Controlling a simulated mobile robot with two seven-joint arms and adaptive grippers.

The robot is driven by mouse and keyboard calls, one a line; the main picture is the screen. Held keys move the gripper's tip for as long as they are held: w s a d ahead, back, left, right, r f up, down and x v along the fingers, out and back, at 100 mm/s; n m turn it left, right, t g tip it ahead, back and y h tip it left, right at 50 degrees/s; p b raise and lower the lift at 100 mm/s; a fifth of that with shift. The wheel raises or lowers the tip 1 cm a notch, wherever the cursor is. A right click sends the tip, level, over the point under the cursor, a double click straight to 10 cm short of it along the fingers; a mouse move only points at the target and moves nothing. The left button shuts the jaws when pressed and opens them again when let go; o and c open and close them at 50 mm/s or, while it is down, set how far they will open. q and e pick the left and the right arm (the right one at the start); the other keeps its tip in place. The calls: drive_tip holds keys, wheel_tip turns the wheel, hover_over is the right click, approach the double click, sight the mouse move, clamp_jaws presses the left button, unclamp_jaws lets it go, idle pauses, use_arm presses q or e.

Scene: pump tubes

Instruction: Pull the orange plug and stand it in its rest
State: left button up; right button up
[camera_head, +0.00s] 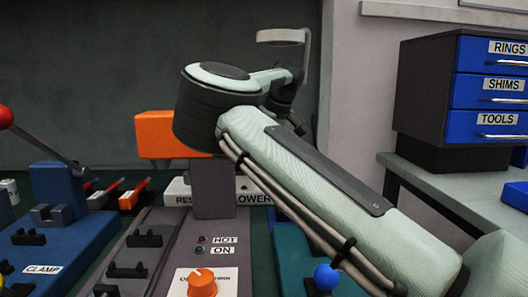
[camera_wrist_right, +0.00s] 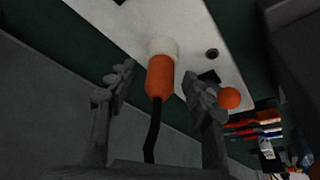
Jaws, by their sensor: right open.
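In the right wrist view the orange plug (camera_wrist_right: 160,78) has a pale collar (camera_wrist_right: 163,47) at its far end, against a white board (camera_wrist_right: 197,28). A black cable (camera_wrist_right: 152,130) runs from its near end. My right gripper (camera_wrist_right: 162,84) is open, with one finger on each side of the plug and visible gaps between. A dark round hole (camera_wrist_right: 211,54) in the board lies right of the plug; I cannot tell if it is the rest. In the head view the labelled white board (camera_head: 178,191) is partly hidden by my right arm, as are the plug and gripper. My left gripper is not in view.
A grey machine with an orange head (camera_head: 160,135) and orange knob (camera_head: 202,283) stands in front of the board. A blue clamp fixture (camera_head: 60,215) is at left. Blue drawers (camera_head: 492,85) stand at right. An orange ball (camera_wrist_right: 229,98) appears beside the right finger.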

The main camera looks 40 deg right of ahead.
clamp_jaws()
idle(0.7)
drive_tip(key=shift+r+p, duration=0.7)
drive_tip(key=shift+p, duration=0.2)
idle(0.6)
